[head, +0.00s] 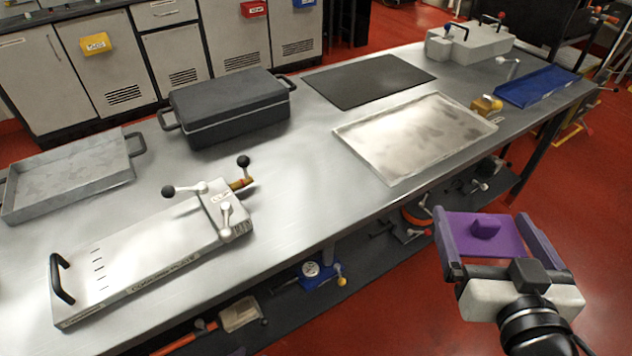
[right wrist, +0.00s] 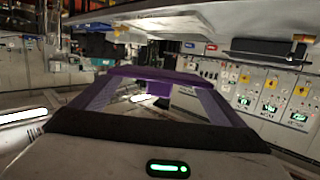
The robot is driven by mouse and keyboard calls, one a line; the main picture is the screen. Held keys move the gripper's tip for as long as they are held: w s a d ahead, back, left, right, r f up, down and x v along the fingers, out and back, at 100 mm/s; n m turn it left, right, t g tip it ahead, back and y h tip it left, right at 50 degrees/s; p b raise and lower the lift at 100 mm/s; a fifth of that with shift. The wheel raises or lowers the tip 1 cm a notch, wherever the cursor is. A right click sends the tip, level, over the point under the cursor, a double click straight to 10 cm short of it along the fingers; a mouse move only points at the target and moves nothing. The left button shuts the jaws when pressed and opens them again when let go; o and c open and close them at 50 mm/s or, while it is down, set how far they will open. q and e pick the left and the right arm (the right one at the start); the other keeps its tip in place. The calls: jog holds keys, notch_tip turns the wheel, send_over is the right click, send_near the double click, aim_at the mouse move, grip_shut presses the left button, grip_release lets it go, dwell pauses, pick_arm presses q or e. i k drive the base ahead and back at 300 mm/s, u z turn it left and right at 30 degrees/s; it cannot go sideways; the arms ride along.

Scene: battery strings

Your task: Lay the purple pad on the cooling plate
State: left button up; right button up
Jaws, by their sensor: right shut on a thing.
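The purple pad (head: 508,241) has a raised purple tab on it. It is between the fingers of my right gripper (head: 483,220), which is shut on it. The pad is held in the air off the table's front right edge, over the red floor. In the right wrist view the pad (right wrist: 160,73) spans between the fingers. A long silver plate (head: 135,250) with a black handle, ball levers and a brass fitting lies at the table's front left. A shiny, rimmed flat metal plate (head: 415,137) lies right of centre. My left gripper is not in view.
The steel table (head: 300,190) has bare room in the middle. A dark mat (head: 368,80), a black lidded case (head: 230,107), a grey tray (head: 70,175), a blue tray (head: 537,86) and a yellow tool (head: 487,105) rest on it. A lower shelf holds tools.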

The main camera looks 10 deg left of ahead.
aim_at(142, 247)
jog(key=z, duration=0.1)
jog(key=k, duration=1.05)
jog(key=u, duration=1.8)
jog(key=i, duration=0.5)
jog(key=u, duration=0.05)
